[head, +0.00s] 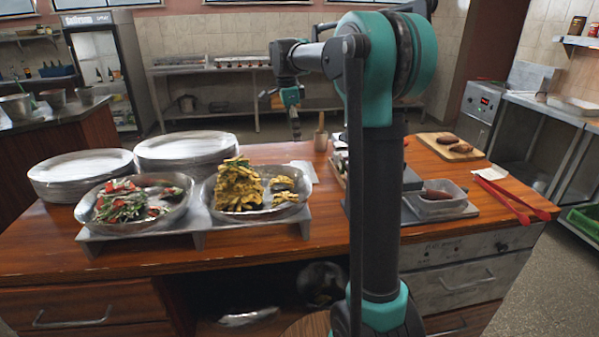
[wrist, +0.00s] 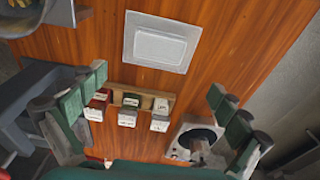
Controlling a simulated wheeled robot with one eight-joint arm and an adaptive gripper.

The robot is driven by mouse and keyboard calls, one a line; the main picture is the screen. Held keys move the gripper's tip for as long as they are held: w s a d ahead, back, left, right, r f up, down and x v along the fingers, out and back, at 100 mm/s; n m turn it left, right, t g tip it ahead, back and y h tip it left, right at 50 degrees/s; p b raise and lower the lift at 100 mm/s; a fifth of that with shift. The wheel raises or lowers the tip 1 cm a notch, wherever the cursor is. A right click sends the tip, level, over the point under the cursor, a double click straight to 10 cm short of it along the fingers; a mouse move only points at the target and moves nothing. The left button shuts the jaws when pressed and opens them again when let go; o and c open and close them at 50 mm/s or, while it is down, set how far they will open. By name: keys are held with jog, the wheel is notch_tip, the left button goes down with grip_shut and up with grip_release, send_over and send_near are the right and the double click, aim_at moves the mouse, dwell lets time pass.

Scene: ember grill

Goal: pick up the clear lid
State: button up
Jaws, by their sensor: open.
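The clear lid (wrist: 158,42) is a pale, flat rectangle with a raised centre, lying on the wooden counter in the upper middle of the wrist view. A pale flat piece on the counter in the head view (head: 306,170) looks like the same lid, partly hidden behind other things. My gripper (wrist: 157,84) is open and empty, its two green-padded fingers spread wide to the left and right below the lid in the picture. In the head view my gripper (head: 294,122) hangs above the back of the counter, apart from the lid.
A small rack (wrist: 141,103) of several containers lies between the fingers in the wrist view, beside a device with a dark round top (wrist: 198,134). Trays of food (head: 135,203), a clear tub with meat (head: 436,205) and red tongs (head: 512,200) stand on the counter.

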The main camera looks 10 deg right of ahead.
aim_at(300, 167)
jog(key=f, duration=0.4)
jog(key=d+f, duration=0.1)
jog(key=f, duration=0.7)
jog(key=shift+d, duration=0.3)
jog(key=c, duration=0.6)
